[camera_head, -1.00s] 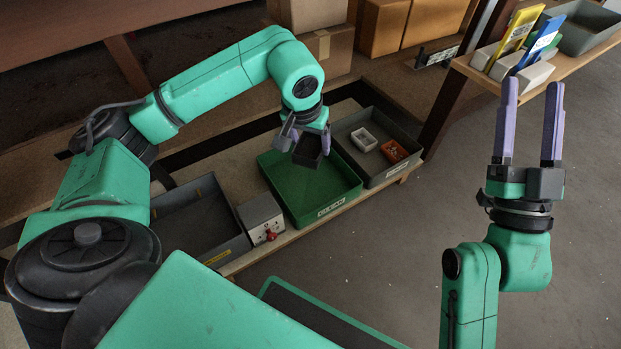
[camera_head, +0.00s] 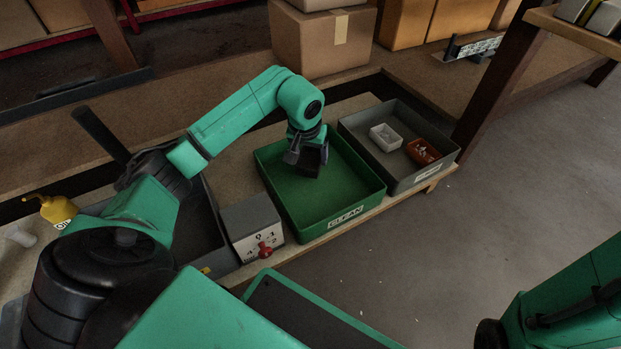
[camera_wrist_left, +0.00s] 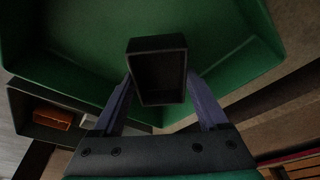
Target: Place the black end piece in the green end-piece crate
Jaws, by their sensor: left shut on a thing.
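The green crate (camera_head: 345,205), labelled CLEAN, sits on the low shelf in the middle of the head view. The black end piece (camera_head: 313,158) is a small open box shape, held inside the outline of the crate. My left gripper (camera_head: 308,150) is shut on it. In the left wrist view the end piece (camera_wrist_left: 158,70) sits between the purple fingers, over the green crate floor (camera_wrist_left: 95,45). I cannot tell whether it touches the floor. My right arm shows at the lower right of the head view; its gripper is out of view.
A grey bin (camera_head: 404,180) right of the crate holds a white tray (camera_head: 385,138) and an orange-red tray (camera_head: 422,152). Left of the crate stand a grey box with a red knob (camera_head: 252,228) and a dark bin. Cardboard boxes (camera_head: 322,45) stand behind.

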